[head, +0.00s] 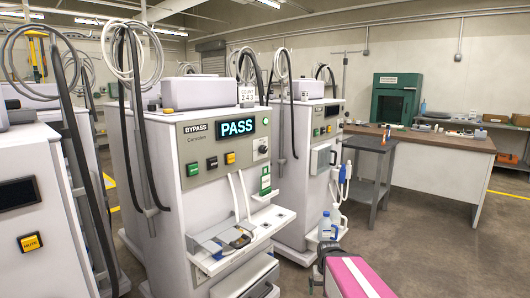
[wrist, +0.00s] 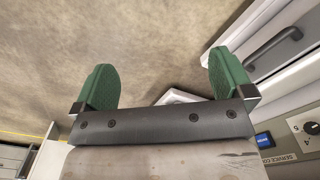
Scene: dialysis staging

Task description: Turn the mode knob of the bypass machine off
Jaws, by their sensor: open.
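The bypass machine (head: 165,215) is a white cabinet in the middle of the head view, with a grey panel marked BYPASS and a lit display (head: 237,127) reading PASS. A small dark knob (head: 262,150) on a light plate sits at the panel's right side; its setting is too small to read. I take it to be the mode knob. My gripper (wrist: 164,82) shows in the wrist view with two green fingers wide apart and nothing between them. A pink-topped part of my arm is at the bottom of the head view.
A shelf (head: 240,245) juts out below the panel. A second machine (head: 305,170) stands behind right, bottles (head: 325,226) beside it. In the wrist view, a dial (wrist: 308,126) beside a SERVICE label is at right.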

